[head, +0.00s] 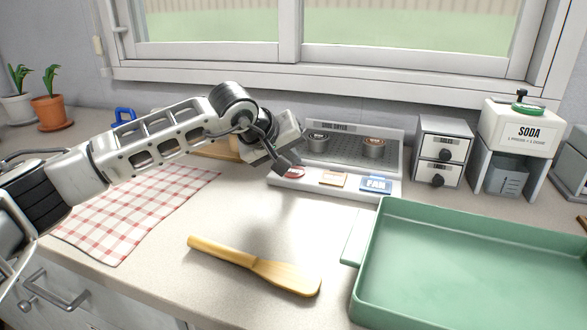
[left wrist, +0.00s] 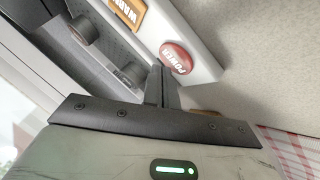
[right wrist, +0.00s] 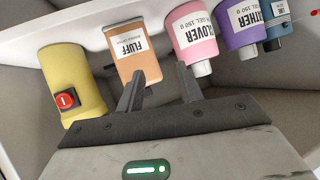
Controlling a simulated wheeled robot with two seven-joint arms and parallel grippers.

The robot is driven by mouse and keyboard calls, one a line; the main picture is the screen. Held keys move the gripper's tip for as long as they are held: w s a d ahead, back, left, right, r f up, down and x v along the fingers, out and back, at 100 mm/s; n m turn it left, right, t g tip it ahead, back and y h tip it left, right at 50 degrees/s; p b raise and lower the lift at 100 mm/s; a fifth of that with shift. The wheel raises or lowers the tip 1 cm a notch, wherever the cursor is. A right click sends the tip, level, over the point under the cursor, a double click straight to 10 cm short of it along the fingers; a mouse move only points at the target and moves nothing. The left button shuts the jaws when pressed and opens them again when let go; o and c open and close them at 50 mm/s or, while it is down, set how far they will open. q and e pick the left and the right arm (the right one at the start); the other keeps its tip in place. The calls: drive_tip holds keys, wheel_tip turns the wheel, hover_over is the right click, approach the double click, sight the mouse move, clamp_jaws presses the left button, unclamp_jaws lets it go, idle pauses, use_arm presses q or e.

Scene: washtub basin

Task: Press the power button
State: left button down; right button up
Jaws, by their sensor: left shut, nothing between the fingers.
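The power button (left wrist: 177,57) is a red oval marked POWER at the end of a white control strip; in the head view its red edge (head: 297,172) shows, partly covered by my left gripper. My left gripper (head: 286,162) is shut and empty, pointing down right by the button. In the left wrist view its closed fingertips (left wrist: 160,72) are at the button's edge; I cannot tell whether they touch it. The button belongs to a grey dryer rack (head: 345,150) with two round pieces on it. My right gripper (right wrist: 158,88) is open and empty, outside the head view.
An orange WARM button and blue FAN button (head: 376,184) sit further right on the strip. A wooden paddle (head: 255,266), checked cloth (head: 140,215) and green tub (head: 365,270) are in front. Several bottles, including orange FLUFF (right wrist: 138,52), face my right gripper.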

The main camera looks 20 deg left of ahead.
sight(290, 174)
use_arm(q)
wheel_tip(290, 174, up, 6)
drive_tip(key=p, duration=0.3)
idle(0.6)
